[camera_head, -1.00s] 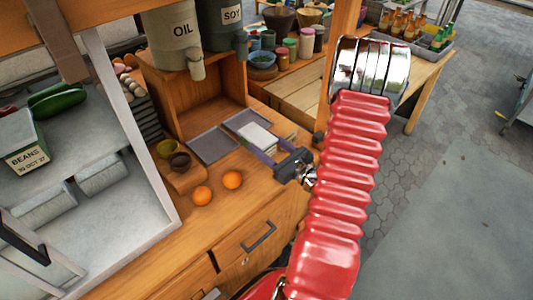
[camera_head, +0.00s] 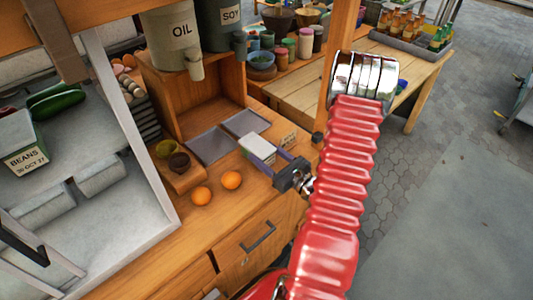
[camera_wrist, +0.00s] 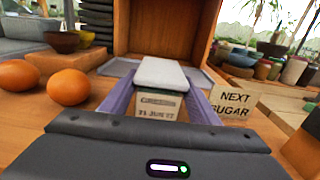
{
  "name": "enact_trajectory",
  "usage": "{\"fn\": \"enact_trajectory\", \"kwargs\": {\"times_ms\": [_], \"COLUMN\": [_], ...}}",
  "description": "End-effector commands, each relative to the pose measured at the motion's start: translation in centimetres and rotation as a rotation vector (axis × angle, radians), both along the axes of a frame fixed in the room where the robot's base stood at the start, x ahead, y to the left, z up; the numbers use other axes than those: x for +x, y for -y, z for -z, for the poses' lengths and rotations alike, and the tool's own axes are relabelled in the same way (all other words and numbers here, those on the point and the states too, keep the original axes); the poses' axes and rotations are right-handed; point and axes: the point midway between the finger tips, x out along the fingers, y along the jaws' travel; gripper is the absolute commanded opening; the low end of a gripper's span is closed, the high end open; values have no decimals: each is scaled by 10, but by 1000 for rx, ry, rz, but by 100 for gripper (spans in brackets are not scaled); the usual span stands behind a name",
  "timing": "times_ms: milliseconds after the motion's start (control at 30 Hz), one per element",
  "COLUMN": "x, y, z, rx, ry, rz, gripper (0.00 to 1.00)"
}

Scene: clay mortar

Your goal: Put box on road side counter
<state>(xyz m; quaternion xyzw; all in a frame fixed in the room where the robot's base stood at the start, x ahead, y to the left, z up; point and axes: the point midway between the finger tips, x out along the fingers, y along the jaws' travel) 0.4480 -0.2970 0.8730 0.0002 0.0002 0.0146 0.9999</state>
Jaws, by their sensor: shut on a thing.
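A small white box (camera_head: 258,149) with a printed label on its near side is between the purple fingers of my gripper (camera_head: 264,150). In the wrist view the box (camera_wrist: 160,74) shows its pale top and its label, with a finger of my gripper (camera_wrist: 160,90) along each side. The gripper is shut on it. The box is over the wooden counter, just on the near side of two flat grey trays (camera_head: 212,144). I cannot tell for sure whether it touches the wood. Another wooden counter (camera_head: 420,75) stands at the upper right, beside the paving.
Two oranges (camera_head: 216,188) lie left of my gripper, near small bowls (camera_head: 172,157) on a wooden block. A wooden post (camera_head: 340,45) rises near my arm. Bottles (camera_head: 415,28) stand on the far counter.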

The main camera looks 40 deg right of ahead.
Motion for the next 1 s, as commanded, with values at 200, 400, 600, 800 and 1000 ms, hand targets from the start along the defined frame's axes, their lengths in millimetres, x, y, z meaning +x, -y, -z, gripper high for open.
{"fn": "enact_trajectory", "kwargs": {"times_ms": [200, 400, 600, 800, 1000], "x": [0, 0, 0, 0, -13], "y": [0, 0, 0, 0, 1], "z": [1, 1, 1, -1, 0], "rx": [0, 0, 0, -1, 0], "ry": [1, 0, 0, 0, 0], "rz": [0, -1, -1, -1, 2], "gripper": [26, 69, 74, 74, 74]}}
